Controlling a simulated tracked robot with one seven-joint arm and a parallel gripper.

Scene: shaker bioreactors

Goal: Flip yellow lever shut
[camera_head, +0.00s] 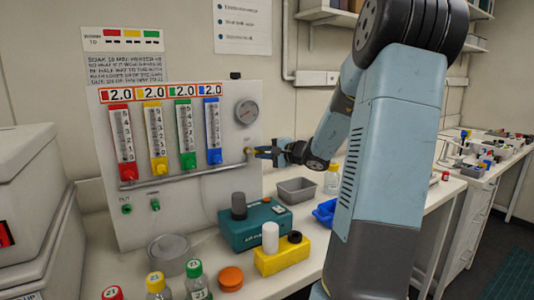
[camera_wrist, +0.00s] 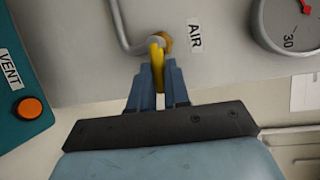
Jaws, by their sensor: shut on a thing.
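The yellow lever (camera_wrist: 158,65) sits on a brass fitting at the end of a grey pipe, beside the AIR label (camera_wrist: 195,36) on the panel. In the wrist view it points from the fitting down between my fingers. My gripper (camera_wrist: 159,82) is shut on the lever, with a blue finger on each side of it. In the head view the lever (camera_head: 249,151) shows small at the panel's right edge, and my gripper (camera_head: 262,152) reaches it from the right. The lever's lower end is partly hidden between the fingers.
A round gauge (camera_head: 247,112) is above the lever. Several coloured flow meters (camera_head: 158,138) stand left on the panel (camera_head: 225,185). Below are a teal pump box (camera_head: 254,226), a yellow block (camera_head: 283,257) and a grey tray (camera_head: 296,190). An orange VENT button (camera_wrist: 30,108) shows in the wrist view.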

